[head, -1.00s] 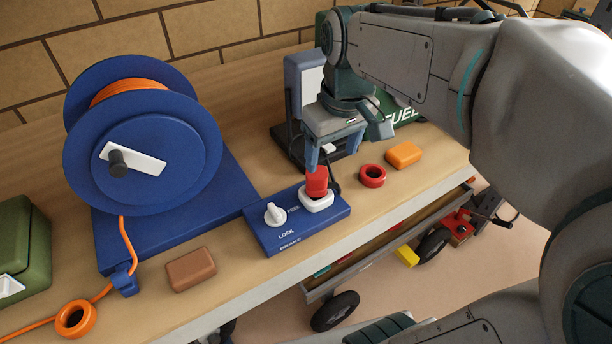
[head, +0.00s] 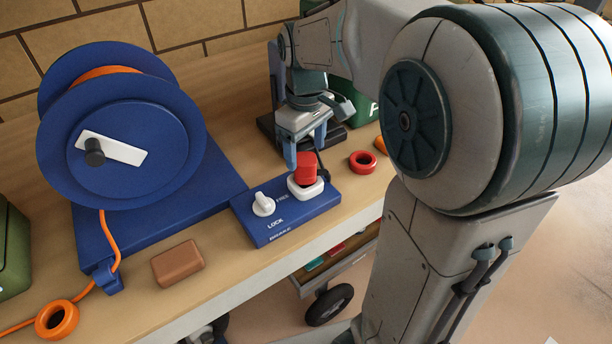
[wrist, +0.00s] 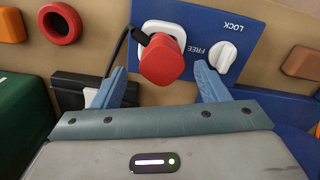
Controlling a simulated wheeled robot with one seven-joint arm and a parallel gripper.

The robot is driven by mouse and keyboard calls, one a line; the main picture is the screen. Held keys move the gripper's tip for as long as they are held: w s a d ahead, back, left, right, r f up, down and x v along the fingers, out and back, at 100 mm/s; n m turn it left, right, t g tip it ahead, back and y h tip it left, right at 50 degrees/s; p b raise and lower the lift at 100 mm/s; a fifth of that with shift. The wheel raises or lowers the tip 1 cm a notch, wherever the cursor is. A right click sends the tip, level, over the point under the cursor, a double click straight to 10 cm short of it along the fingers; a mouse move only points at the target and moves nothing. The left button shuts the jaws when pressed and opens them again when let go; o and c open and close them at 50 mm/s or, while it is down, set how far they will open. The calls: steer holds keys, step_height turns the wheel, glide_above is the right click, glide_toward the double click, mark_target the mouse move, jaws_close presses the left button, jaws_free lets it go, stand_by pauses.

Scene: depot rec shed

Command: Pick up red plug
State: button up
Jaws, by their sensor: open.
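The red plug (head: 305,169) sits upright in the white socket (head: 306,189) on the blue brake panel, with a black cord running from it. It also shows in the wrist view (wrist: 163,60), ahead of my fingers and roughly centred between them. My gripper (head: 306,153) is open and empty, its blue fingers pointing down around the plug's upper part in the head view. In the wrist view the fingertips (wrist: 163,78) lie to either side of the plug, with gaps visible. I cannot tell whether either finger touches it.
A white knob (head: 263,204) marked LOCK and FREE stands beside the socket. A blue cable reel (head: 130,150) is at left. A red ring (head: 362,161) lies right of the panel, and a brown block (head: 177,263) lies at the front. A dark-based stand rises behind my gripper.

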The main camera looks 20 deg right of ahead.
mark_target(305, 158)
step_height(305, 158, down, 5)
steer(key=shift+s+a+f+p, duration=0.1)
steer(key=shift+p, duration=0.2)
steer(key=c, duration=1.1)
steer(key=shift+r, duration=0.75)
step_height(305, 158, up, 3)
steer(key=s+d+r, duration=0.1)
steer(key=s+r, duration=0.1)
steer(key=s, duration=0.1)
steer(key=s+d+r+b, duration=0.1)
steer(key=s+r, duration=0.1)
steer(key=s, duration=0.2)
steer(key=s+d+r+b, duration=0.1)
steer(key=s+r, duration=0.1)
steer(key=s, duration=0.2)
steer(key=shift+d+r, duration=0.25)
steer(key=shift+r, duration=0.05)
